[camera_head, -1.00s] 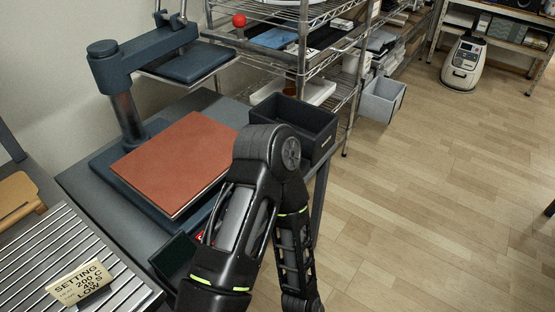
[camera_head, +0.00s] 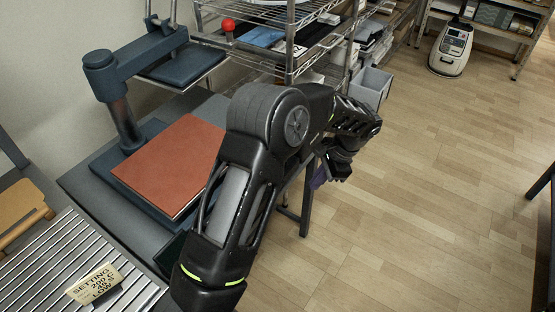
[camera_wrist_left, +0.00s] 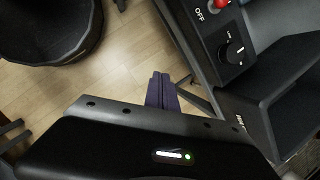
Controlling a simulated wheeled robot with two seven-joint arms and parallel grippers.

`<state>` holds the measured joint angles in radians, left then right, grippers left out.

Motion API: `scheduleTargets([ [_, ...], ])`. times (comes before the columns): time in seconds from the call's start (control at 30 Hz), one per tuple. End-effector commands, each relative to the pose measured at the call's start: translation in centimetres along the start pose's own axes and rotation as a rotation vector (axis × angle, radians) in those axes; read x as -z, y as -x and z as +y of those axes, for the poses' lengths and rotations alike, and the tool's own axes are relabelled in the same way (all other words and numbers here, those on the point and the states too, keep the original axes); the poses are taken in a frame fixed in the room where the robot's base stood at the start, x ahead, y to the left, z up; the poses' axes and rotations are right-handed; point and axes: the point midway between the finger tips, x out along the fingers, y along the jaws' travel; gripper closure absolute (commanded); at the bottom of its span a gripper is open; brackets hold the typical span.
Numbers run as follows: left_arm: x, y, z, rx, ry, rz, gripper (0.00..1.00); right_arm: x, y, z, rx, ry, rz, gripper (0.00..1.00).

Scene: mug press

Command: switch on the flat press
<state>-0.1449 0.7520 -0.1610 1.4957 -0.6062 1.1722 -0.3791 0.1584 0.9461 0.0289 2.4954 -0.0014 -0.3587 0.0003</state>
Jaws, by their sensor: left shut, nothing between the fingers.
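The flat press (camera_head: 122,98) stands on a grey table at the left in the head view, its upper plate swung aside from the red-brown pad (camera_head: 175,160). Its control panel shows at the upper right in the left wrist view, with a red switch (camera_wrist_left: 220,4) beside the word OFF and a black dial (camera_wrist_left: 236,52). The switch is cut by the frame's top edge. My left gripper (camera_head: 319,178) is shut and empty, off the table's right side above the floor. Its purple fingers (camera_wrist_left: 161,80) are left of the panel, apart from it. My right gripper is out of view.
A small sign (camera_head: 95,283) with settings stands on a ribbed metal surface at the lower left. A wire shelf (camera_head: 290,45) with goods is behind the table. A grey bin (camera_head: 372,86) hangs at the shelf.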

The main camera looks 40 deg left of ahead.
Motion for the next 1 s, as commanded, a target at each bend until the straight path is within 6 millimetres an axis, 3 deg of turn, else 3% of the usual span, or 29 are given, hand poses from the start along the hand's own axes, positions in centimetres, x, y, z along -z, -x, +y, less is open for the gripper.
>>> scheduleTargets([
  [0.03,-1.3,3.0,-1.9,0.038,0.002,-0.037,1.0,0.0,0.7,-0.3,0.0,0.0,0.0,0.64],
  [0.1,-2.8,5.4,-3.6,0.07,0.004,-0.086,1.0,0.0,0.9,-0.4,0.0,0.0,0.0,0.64],
  [0.27,-4.3,7.6,-4.8,0.094,0.012,-0.134,1.0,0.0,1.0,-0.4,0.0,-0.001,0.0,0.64],
  [0.67,-4.4,7.2,-4.8,0.091,0.013,-0.136,1.0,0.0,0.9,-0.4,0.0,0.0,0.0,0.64],
  [0.87,-4.7,5.3,-4.9,0.09,0.013,-0.137,1.0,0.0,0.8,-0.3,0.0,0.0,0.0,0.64],
  [1.0,-5.0,3.0,-5.2,0.089,0.012,-0.137,1.0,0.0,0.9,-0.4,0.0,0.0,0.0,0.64],
])
